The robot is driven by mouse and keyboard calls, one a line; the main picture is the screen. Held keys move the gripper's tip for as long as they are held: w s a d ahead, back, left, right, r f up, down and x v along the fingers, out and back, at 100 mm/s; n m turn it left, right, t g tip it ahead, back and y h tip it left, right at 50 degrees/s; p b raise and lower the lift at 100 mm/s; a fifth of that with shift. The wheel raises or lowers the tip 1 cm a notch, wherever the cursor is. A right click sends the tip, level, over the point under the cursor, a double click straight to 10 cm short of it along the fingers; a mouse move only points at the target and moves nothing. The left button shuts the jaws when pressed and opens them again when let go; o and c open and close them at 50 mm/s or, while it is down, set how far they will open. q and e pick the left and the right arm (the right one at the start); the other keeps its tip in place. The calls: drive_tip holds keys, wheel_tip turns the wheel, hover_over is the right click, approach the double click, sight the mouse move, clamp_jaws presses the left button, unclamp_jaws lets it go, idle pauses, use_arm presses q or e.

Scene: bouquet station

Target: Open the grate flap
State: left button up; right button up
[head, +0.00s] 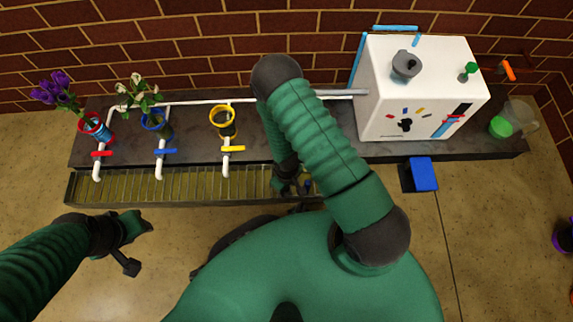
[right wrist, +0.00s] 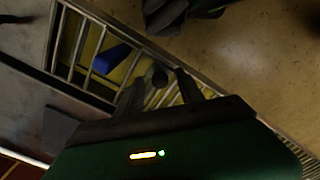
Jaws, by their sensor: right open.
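The metal grate (head: 150,186) runs along the front of the counter over a yellowish trough. The right wrist view shows its bars (right wrist: 75,45) close up, with a blue bar-shaped piece (right wrist: 112,57) on or in it. I cannot make out the flap's edges or whether it is raised. My right gripper (head: 291,187) is at the right part of the grate. My left gripper (head: 138,244) is open and empty, in front of the grate's left part.
Red, blue and yellow ringed holders stand behind matching taps (head: 103,153); purple flowers (head: 56,91) and white flowers (head: 140,92) are at the left two. A white machine (head: 425,80) stands at the right, with a blue box (head: 423,174) below.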

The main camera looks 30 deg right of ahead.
drive_tip(key=shift+c, duration=0.3)
clamp_jaws()
idle(1.1)
